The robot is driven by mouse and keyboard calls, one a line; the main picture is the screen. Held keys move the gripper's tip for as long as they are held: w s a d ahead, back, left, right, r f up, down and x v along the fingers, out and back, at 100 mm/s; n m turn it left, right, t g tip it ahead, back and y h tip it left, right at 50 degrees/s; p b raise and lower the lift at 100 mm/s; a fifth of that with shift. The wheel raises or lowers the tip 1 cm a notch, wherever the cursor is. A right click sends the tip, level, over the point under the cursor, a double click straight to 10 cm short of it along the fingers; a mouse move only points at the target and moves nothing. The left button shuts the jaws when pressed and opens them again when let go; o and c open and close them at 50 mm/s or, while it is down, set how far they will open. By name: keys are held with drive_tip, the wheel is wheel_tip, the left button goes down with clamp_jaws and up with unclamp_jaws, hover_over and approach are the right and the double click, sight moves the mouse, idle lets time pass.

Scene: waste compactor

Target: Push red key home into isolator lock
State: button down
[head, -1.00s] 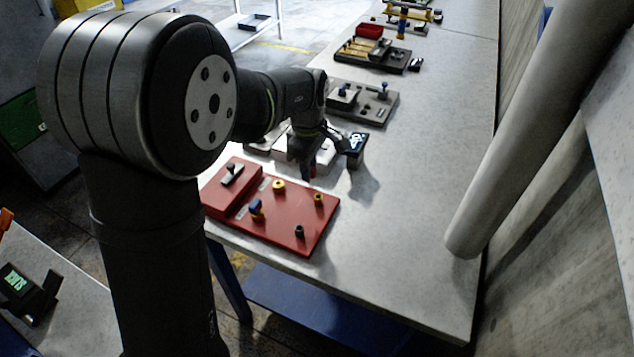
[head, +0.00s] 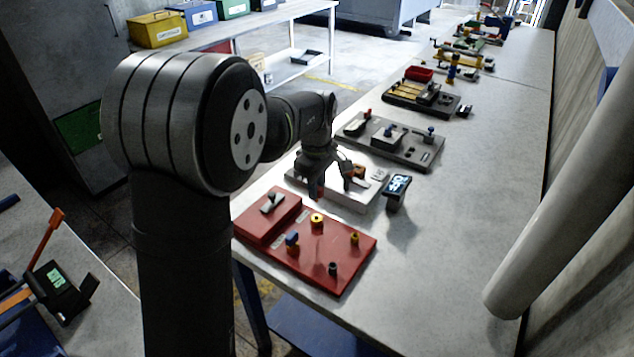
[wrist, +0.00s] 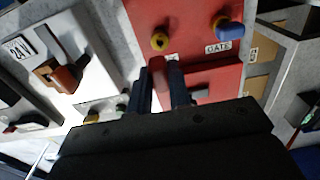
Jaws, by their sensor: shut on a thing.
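My gripper (head: 317,187) hangs over the bench between the red board and the white board. In the wrist view its two dark fingers (wrist: 162,78) are shut on a red key (wrist: 157,68), whose far end shows between the fingertips. In the head view the key is hidden. The red board (head: 330,270) carries a raised red block, yellow-topped posts and a blue-topped post (head: 292,239). In the wrist view a yellow post (wrist: 160,41) and the blue one (wrist: 229,30) beside a "GATE" label lie beyond the fingers. I cannot tell which fitting is the isolator lock.
The white board (head: 365,194) has an orange-brown lever (wrist: 61,77) and a "24 V" label. A small display (head: 398,183) stands at its right. A grey board (head: 420,152) with several parts lies behind. The bench's right side is clear up to a large pipe.

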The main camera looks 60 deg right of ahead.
drive_tip(key=shift+f, duration=2.25)
drive_tip(key=shift+f, duration=1.45)
idle(0.4)
drive_tip(key=c, duration=1.3)
unclamp_jaws()
drive_tip(key=shift+o, duration=0.2)
drive_tip(key=shift+c, duration=0.4)
drive_tip(key=shift+r, duration=3.55)
drive_tip(key=shift+f, duration=3.5)
